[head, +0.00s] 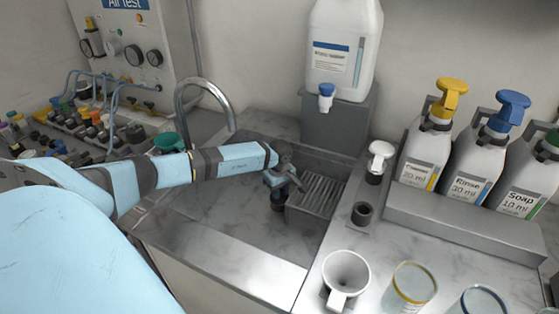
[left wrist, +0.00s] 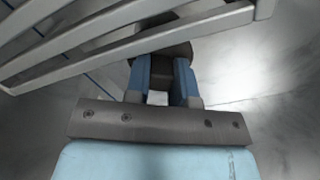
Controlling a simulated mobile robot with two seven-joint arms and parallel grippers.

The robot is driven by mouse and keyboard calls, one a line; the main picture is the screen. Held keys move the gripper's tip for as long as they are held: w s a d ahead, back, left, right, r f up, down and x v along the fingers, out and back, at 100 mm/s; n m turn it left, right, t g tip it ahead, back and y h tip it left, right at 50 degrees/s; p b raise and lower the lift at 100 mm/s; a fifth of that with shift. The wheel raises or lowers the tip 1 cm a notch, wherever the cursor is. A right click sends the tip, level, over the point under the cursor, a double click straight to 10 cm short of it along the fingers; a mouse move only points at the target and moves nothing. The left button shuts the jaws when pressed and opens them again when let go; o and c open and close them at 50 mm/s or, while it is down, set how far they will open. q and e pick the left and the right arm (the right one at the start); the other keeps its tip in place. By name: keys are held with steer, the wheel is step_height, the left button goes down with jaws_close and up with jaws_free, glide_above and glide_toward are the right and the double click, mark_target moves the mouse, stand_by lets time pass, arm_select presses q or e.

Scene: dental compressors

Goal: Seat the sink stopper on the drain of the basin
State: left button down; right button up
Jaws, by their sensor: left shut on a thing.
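My left gripper (head: 279,190) reaches down into the grey metal basin (head: 215,215). It is shut on a dark, roughly cylindrical piece, which I take to be the sink stopper (head: 278,204). In the left wrist view the dark stopper (left wrist: 165,52) sits between the two blue fingers (left wrist: 162,80). I cannot tell whether the stopper touches the basin floor. The drain is not visible; it may be hidden behind the gripper and stopper. My right gripper is not in view.
A slatted metal rack (head: 322,192) stands in the basin just right of the gripper and shows close in the wrist view (left wrist: 120,45). A curved faucet (head: 183,100) rises behind my arm. A white mug (head: 345,272) and pump bottles (head: 430,145) occupy the right counter.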

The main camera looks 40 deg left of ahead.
arm_select(q)
steer(key=shift+f, duration=0.1)
steer(key=shift+f, duration=0.15)
steer(key=shift+f+b, duration=0.6)
steer(key=shift+b, duration=0.2)
steer(key=shift+f, duration=0.35)
steer(key=shift+f+b, duration=0.1)
steer(key=shift+b, duration=0.3)
steer(key=shift+f+b, duration=0.45)
steer(key=c, duration=0.9)
jaws_free()
